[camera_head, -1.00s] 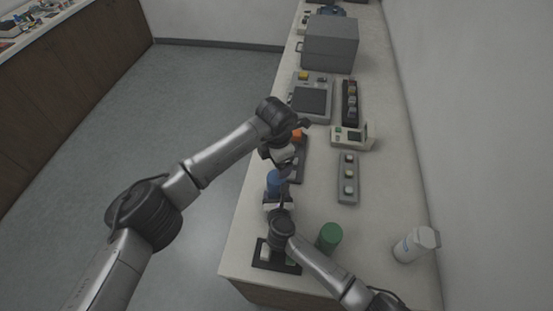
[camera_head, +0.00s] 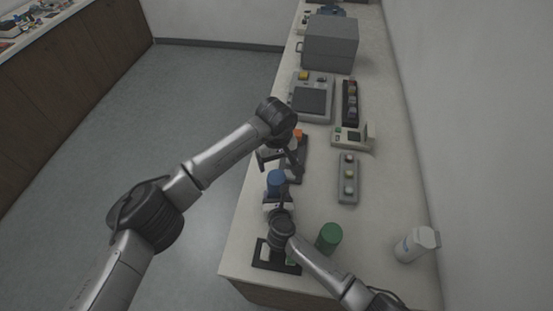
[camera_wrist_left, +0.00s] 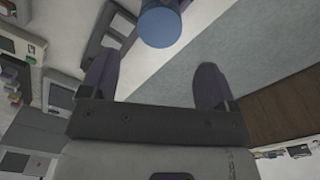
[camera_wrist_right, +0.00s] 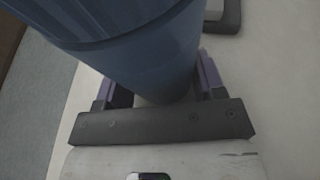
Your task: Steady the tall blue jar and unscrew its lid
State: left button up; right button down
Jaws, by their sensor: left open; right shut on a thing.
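The tall blue jar (camera_head: 275,184) stands near the bench's left edge, its upper part showing in the head view. It looks upright. My right gripper (camera_head: 279,205) is shut around its body; the right wrist view shows the jar (camera_wrist_right: 145,65) between the fingers, with a seam below its wider top. My left gripper (camera_head: 292,162) is open and empty, just beyond the jar. In the left wrist view the jar's blue end (camera_wrist_left: 160,27) lies past the open fingertips (camera_wrist_left: 158,65), apart from them. The jar's lower part is hidden in the head view.
A green jar (camera_head: 329,238) stands right of my right arm, and a white bottle (camera_head: 412,246) farther right. A dark tray (camera_head: 262,262) lies at the near edge. A grey strip with round pieces (camera_head: 347,180) and machines stand beyond. Bench between strip and bottle is clear.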

aim_at(276, 177)
pick_arm(q)
jog(key=shift+f+m, duration=0.1)
jog(key=shift+m, duration=0.4)
jog(key=shift+f, duration=3.9)
jog(key=c, duration=0.9)
jog(key=n, duration=0.5)
jog(key=shift+c, duration=0.2)
jog(key=n, duration=0.5)
